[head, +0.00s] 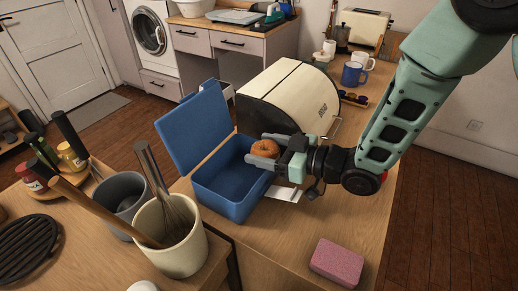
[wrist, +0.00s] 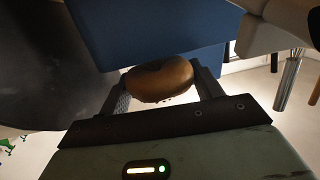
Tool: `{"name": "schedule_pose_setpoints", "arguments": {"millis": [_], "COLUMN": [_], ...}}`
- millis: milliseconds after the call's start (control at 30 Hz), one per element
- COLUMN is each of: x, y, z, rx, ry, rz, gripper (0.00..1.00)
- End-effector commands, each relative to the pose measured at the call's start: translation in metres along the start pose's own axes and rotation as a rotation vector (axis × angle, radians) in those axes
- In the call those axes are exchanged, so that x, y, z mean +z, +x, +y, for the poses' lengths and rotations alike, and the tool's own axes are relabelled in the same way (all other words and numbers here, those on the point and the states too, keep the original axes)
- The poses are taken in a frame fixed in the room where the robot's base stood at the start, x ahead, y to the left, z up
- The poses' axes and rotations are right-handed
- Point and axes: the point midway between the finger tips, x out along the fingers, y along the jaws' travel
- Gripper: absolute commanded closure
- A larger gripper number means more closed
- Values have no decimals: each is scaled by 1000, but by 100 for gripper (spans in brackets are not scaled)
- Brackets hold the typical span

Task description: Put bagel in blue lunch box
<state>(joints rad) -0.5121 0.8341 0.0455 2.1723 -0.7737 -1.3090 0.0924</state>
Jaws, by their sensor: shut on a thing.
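The bagel (head: 265,148) is brown and round, and my gripper (head: 264,153) is shut on it. In the wrist view the bagel (wrist: 160,80) sits between the two fingers of my gripper (wrist: 162,88). The blue lunch box (head: 222,203) stands open on the wooden counter, its lid (head: 194,127) raised at the back left. My gripper holds the bagel at the right side of the box opening, seemingly above rim level. A blue surface of the lunch box (wrist: 150,30) fills the upper middle of the wrist view. The visible part of the box inside looks empty.
A cream bread box (head: 290,90) stands right behind the lunch box. A cream crock with a whisk (head: 170,240) and a grey pot (head: 122,195) stand at the left front. A pink sponge-like block (head: 337,262) lies at the right front. Mugs (head: 353,73) stand farther back.

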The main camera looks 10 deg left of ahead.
Motion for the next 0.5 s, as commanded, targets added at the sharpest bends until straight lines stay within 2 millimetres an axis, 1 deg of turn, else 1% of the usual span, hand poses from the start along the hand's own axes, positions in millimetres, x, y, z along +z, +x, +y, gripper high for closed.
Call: {"name": "schedule_pose_setpoints", "arguments": {"millis": [33, 100, 200, 500], "x": [3, 8, 12, 15], "y": [7, 13, 18, 19], "z": [-1, 0, 0, 0], "rx": [-3, -2, -1, 0], "ry": [1, 1, -1, 0], "rz": [-2, -1, 1, 1], "gripper": [41, 41, 41, 41]}}
